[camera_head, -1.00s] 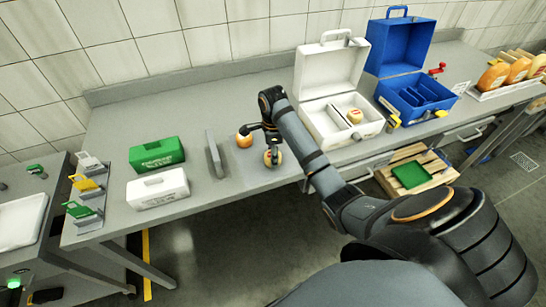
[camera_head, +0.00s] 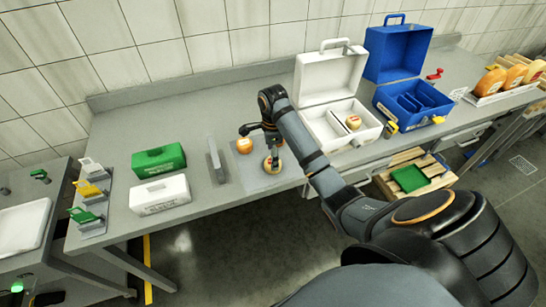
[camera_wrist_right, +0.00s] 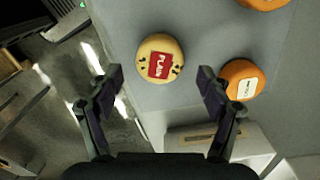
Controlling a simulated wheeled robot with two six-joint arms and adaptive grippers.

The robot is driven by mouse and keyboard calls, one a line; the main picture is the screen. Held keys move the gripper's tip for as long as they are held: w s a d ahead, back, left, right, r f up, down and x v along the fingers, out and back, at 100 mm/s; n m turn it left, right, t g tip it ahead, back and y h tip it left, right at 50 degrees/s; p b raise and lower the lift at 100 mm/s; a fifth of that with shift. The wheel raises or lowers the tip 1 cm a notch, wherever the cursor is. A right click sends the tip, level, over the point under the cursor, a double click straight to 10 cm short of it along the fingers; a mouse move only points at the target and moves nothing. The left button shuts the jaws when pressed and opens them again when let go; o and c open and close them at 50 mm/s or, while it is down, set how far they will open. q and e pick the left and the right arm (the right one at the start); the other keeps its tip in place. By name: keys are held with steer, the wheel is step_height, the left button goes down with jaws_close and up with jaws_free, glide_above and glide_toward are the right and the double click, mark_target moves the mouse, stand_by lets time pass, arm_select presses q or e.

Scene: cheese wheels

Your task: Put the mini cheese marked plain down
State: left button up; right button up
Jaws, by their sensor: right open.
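The mini cheese marked plain (camera_wrist_right: 160,58) is a pale yellow round with a red label, near the counter's edge in the right wrist view. In the head view it (camera_head: 272,167) sits on a lighter patch of the counter, partly under my right gripper. My right gripper (camera_wrist_right: 160,78) is open, its two fingers spread wide on either side of the plain cheese with visible gaps. My left gripper is out of view.
A grey upright divider (camera_head: 216,160) stands left of the cheeses. Green (camera_head: 158,160) and white (camera_head: 160,195) boxes lie farther left. An open white case (camera_head: 325,122) holding a small cheese and an open blue case (camera_head: 410,98) stand to the right. The counter behind is clear.

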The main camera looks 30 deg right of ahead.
step_height(320, 180, up, 9)
steer(key=p, duration=0.7)
steer(key=shift+p, duration=0.4)
